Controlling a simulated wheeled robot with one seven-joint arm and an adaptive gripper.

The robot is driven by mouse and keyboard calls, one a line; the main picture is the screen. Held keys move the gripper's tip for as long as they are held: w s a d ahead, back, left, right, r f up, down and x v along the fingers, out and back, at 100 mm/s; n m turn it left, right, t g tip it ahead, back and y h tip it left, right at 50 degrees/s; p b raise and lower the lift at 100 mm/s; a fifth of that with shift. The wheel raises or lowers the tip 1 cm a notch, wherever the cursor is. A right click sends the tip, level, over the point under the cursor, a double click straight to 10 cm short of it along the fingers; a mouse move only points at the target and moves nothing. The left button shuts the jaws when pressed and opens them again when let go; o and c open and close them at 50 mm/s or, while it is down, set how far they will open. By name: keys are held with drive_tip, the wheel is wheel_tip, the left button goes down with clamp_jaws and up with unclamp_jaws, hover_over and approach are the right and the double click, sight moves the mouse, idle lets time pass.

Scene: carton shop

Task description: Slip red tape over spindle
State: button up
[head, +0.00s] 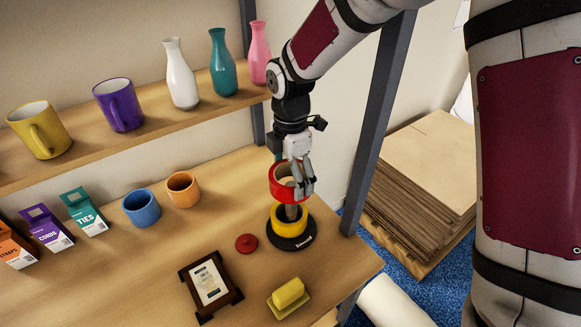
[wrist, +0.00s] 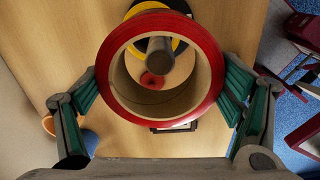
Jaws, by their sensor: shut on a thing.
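The red tape roll (head: 283,193) is held by my gripper (head: 301,184) above the spindle (head: 291,212). In the wrist view my gripper (wrist: 161,86) grips the red roll (wrist: 213,62) from its left and right sides. The spindle (wrist: 170,66) shows through the roll's hole, towards its upper part in the picture. I cannot tell whether its tip is inside the roll. A yellow tape roll (head: 276,222) sits low around the spindle, on the black round base (head: 291,242). A clear gap separates the red roll from the yellow one.
A red knob-like disc (head: 246,243), a framed plaque (head: 209,282) and a yellow butter-like block on a dish (head: 288,294) lie near the base. Blue (head: 142,208) and orange (head: 183,189) cups stand farther left. A grey shelf post (head: 377,110) rises close on the right.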

drive_tip(key=shift+f+b, duration=1.8)
drive_tip(key=shift+f, duration=3.65)
drive_tip(key=o, duration=1.1)
drive_tip(key=shift+r+p, duration=1.85)
drive_tip(key=shift+r, duration=3.2)
